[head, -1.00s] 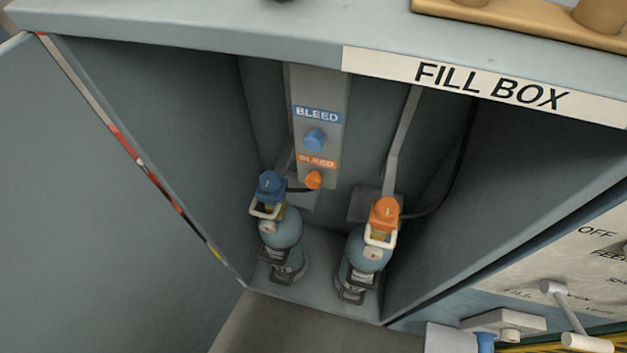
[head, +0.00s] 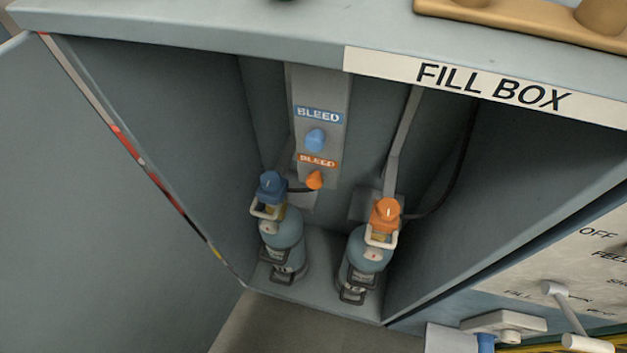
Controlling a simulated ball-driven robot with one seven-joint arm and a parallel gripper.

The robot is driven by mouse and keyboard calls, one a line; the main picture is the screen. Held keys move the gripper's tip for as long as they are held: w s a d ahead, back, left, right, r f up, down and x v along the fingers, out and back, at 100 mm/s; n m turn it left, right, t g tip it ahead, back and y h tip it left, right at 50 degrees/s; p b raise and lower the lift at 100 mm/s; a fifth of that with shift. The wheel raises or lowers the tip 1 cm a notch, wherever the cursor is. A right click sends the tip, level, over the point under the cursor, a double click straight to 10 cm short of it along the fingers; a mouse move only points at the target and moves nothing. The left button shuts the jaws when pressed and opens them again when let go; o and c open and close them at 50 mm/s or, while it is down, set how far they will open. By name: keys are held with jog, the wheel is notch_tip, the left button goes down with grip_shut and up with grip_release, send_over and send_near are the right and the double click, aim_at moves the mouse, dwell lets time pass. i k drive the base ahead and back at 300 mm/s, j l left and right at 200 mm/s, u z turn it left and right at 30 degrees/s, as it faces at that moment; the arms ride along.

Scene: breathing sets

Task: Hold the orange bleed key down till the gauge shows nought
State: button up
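The orange bleed key (head: 314,180) is a small knob low on a grey upright panel (head: 333,108) inside the fill box, under an orange BLEED label (head: 318,161). A blue bleed key (head: 315,140) sits above it under a blue BLEED label (head: 318,115). A cylinder with an orange cap (head: 386,214) stands at the right. A cylinder with a blue cap (head: 271,187) stands at the left. I cannot make out a gauge reading in this view. My gripper is not in view, and nothing touches the orange key.
The box's door (head: 90,190) stands open at the left. The FILL BOX sign (head: 490,88) marks the top front edge. A panel with levers (head: 560,300) is at lower right. A tan rack (head: 530,22) sits on top. The space before the keys looks clear.

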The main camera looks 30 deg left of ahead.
aim_at(315, 180)
jog(key=l+u, duration=0.15)
jog(key=u, duration=0.25)
jog(key=l+u, duration=0.1)
jog(key=u, duration=0.35)
jog(key=k+l+u, duration=0.1)
jog(key=u, duration=0.7)
jog(key=k+l, duration=0.05)
